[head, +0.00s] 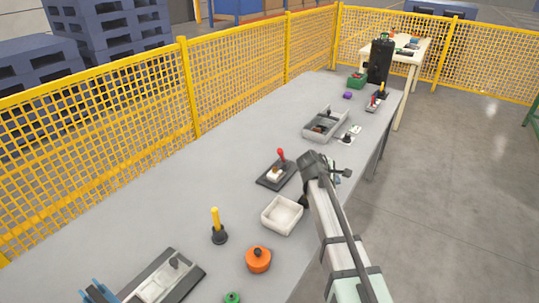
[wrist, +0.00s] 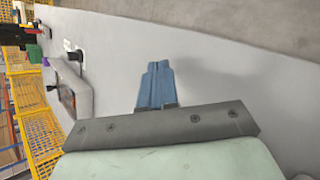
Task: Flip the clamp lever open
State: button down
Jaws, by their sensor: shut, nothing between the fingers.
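A small red-handled lever (head: 281,155) stands up from a dark base plate (head: 268,181) with a pale block, left of my arm in the head view. Another red-handled piece (head: 374,101) stands farther back near the table's right edge. I cannot tell for certain which one is the clamp. My gripper (wrist: 156,65) shows in the wrist view with its blue fingers together and nothing between them, above bare grey table. In the head view, my wrist hides most of the gripper near the table's right edge.
An empty white tray (head: 270,225), an orange round part (head: 258,260) and a yellow-handled plunger (head: 216,222) stand nearer. A grey bin (head: 308,128) lies beyond the lever. Yellow mesh fencing (head: 235,85) runs along the far left side. The table's left strip is clear.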

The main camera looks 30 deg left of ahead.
jog(key=s+a+r+n+t, duration=0.1)
jog(key=s+a+r+n, duration=0.1)
jog(key=s+a, duration=0.4)
jog(key=s+a+r+n+t+h, duration=0.1)
jog(key=s+a+r+n, duration=0.2)
jog(key=a, duration=1)
jog(key=s+a+r+n+t, duration=0.2)
jog(key=s+a+r+n, duration=0.1)
jog(key=s+a, duration=0.5)
jog(key=shift+s+a+h, duration=0.3)
jog(key=shift+a, duration=0.8)
send_near(281, 157)
jog(key=shift+w+a+f, duration=0.1)
jog(key=shift+w+f, duration=0.1)
jog(key=shift+f, duration=0.6)
jog(key=shift+w+d+r, duration=0.5)
jog(key=shift+w+r, duration=0.05)
jog(key=shift+w, duration=0.25)
jog(key=shift+w+d+r, duration=0.25)
jog(key=shift+w+d, duration=0.05)
jog(key=shift+w, duration=0.3)
jog(key=shift+w, duration=0.1)
